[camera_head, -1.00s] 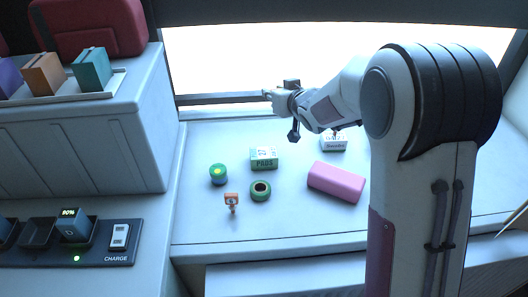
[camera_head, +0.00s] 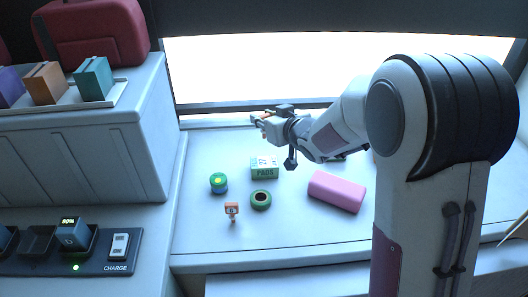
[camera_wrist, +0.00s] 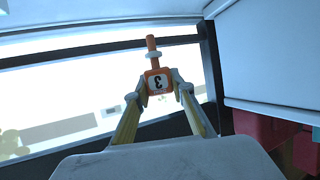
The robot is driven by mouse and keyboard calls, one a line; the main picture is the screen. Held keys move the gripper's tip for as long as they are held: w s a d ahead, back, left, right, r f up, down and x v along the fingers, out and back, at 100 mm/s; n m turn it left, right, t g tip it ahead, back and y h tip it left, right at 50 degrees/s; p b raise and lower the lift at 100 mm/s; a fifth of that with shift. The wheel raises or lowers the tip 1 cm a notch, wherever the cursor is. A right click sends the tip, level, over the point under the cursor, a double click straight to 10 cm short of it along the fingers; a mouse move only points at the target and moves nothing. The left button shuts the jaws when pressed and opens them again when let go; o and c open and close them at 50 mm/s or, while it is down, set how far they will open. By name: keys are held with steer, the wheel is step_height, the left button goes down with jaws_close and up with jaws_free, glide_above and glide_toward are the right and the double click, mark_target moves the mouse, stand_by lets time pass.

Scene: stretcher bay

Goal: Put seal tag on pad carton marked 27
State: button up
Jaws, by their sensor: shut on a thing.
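My gripper (camera_head: 261,118) is shut on an orange seal tag (camera_wrist: 158,82) with a white face and a dark 3, seen upside down in the wrist view. The tag's orange stem points up between the fingertips (camera_wrist: 157,93). In the head view my gripper is above the back of the table, with a bit of orange at its tip. The green and white pad carton (camera_head: 264,169) stands on the table below it, apart from the tag. Its front reads PADS; the number on its upper part is too small to read surely. A second orange tag (camera_head: 231,209) stands nearer the front.
A green roll (camera_head: 260,199) and a green-topped blue round container (camera_head: 218,183) stand close to the carton. A pink block (camera_head: 337,191) lies to the right. My arm mostly hides another carton behind it. A raised cabinet (camera_head: 90,140) and charger (camera_head: 70,259) border the left.

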mark_target(263, 133)
steer(key=shift+f, duration=2.75)
steer(key=shift+f, duration=0.1)
steer(key=shift+f, duration=1.75)
steer(key=shift+f, duration=0.15)
steer(key=o, duration=0.8)
steer(key=shift+r, duration=0.2)
steer(key=shift+s+d+r, duration=0.25)
steer(key=shift+s+d, duration=0.05)
steer(key=shift+s, duration=0.2)
steer(key=shift+v, duration=5.35)
